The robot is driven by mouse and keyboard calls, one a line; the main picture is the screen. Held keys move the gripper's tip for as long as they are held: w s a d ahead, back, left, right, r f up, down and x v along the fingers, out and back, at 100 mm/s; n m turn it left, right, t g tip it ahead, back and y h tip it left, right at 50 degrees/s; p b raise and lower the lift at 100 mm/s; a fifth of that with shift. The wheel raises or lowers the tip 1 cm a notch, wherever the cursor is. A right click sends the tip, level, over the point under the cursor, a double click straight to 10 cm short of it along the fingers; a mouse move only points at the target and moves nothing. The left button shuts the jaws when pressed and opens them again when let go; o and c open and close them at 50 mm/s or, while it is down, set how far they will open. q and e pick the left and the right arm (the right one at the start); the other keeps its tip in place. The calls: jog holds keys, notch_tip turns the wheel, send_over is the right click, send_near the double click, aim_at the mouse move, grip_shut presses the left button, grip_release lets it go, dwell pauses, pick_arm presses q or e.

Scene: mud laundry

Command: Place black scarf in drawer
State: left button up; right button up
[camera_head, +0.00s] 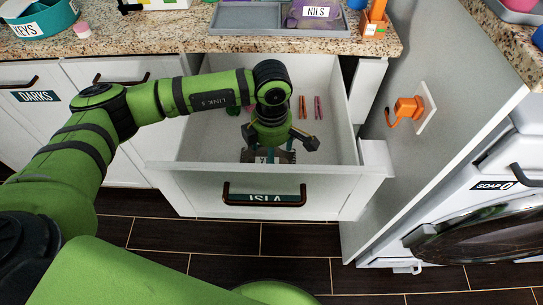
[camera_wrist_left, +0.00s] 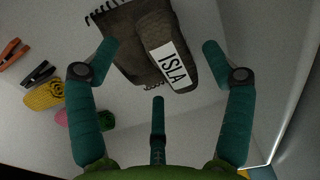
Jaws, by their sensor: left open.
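The black scarf (camera_wrist_left: 132,48), dark and folded with a fringed edge and a white ISLA label, lies on the white drawer floor in the left wrist view. In the head view the drawer (camera_head: 190,172) is pulled open below the counter, with a dark handle and a label at its front. My left gripper (camera_head: 270,153) points down inside the drawer near its front wall. Its teal fingers are spread apart in the left wrist view (camera_wrist_left: 158,60), with the scarf beyond and between the tips and nothing clasped. The gripper hides most of the scarf in the head view. My right gripper is out of view.
Orange and dark clothespins (camera_wrist_left: 38,74), a yellow item (camera_wrist_left: 44,95) and pink and green items lie in the drawer beside the scarf. The granite counter (camera_head: 150,45) overhangs behind. A panel with an orange hook (camera_head: 407,108) and a washer stand right.

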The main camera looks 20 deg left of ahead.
pick_arm(q)
notch_tip(320, 180, up, 10)
jog(key=shift+f+b, duration=0.25)
jog(key=shift+b, duration=0.05)
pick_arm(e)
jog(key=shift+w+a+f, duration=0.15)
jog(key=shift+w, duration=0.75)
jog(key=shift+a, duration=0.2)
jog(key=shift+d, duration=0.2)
